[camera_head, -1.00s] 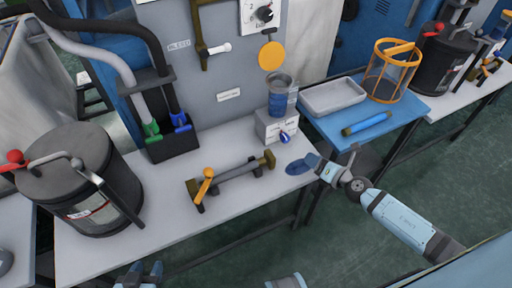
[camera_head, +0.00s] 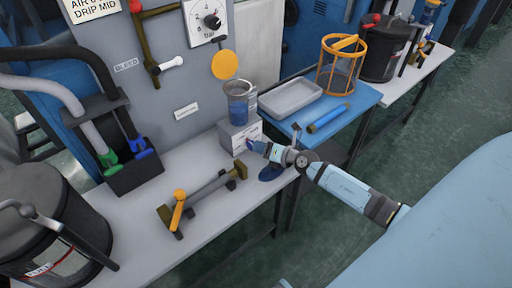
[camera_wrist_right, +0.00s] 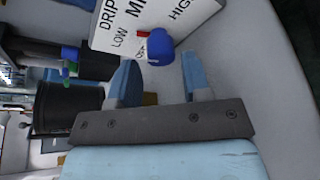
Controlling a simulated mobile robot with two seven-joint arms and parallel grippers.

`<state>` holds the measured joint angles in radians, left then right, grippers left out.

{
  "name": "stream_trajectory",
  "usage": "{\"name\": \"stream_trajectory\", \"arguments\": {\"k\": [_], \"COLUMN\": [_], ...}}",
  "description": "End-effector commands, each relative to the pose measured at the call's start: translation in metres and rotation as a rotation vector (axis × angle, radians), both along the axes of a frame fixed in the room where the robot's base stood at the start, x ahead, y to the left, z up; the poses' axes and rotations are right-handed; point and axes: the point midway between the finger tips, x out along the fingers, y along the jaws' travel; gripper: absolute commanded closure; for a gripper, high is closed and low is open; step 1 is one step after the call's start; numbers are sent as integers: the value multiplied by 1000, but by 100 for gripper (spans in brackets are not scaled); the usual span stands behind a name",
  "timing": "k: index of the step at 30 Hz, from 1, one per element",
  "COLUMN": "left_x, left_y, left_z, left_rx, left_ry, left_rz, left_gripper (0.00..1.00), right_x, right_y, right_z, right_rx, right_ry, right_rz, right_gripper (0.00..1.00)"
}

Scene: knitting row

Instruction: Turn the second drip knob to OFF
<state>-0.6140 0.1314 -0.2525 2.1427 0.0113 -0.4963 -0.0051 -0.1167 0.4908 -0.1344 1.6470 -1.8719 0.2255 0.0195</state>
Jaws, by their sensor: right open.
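The drip knob is blue and sits on the front of a small grey box (camera_head: 233,136) at the bench's right end, below a blue cup. In the right wrist view the blue knob (camera_wrist_right: 160,46) stands on a white plate (camera_wrist_right: 130,22) lettered DRIP, LOW, MID and HIGH. A red mark shows beside the knob, and lettering there is partly hidden. Which setting it points to I cannot tell. My right gripper (camera_head: 258,147) is at the box front; its open fingers (camera_wrist_right: 160,68) point at the knob, which shows in the gap near their tips. My left gripper is out of view.
A blue cup (camera_head: 237,108) stands on the box. A brown bar fixture with an orange handle (camera_head: 178,205) lies on the grey bench.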

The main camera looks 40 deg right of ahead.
Motion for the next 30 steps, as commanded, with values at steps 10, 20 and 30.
{"name": "stream_trajectory", "arguments": {"k": [10,20,30], "left_x": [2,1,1], "left_y": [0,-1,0], "left_z": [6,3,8], "left_rx": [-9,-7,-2], "left_ry": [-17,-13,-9], "left_rz": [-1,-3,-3], "left_gripper": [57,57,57], "right_x": [27,27,26], "right_y": [9,9,9], "right_z": [-8,-8,-5], "right_rx": [0,0,-22], "right_ry": [0,0,0], "right_rz": [0,0,0], "right_gripper": [56,79,90]}}
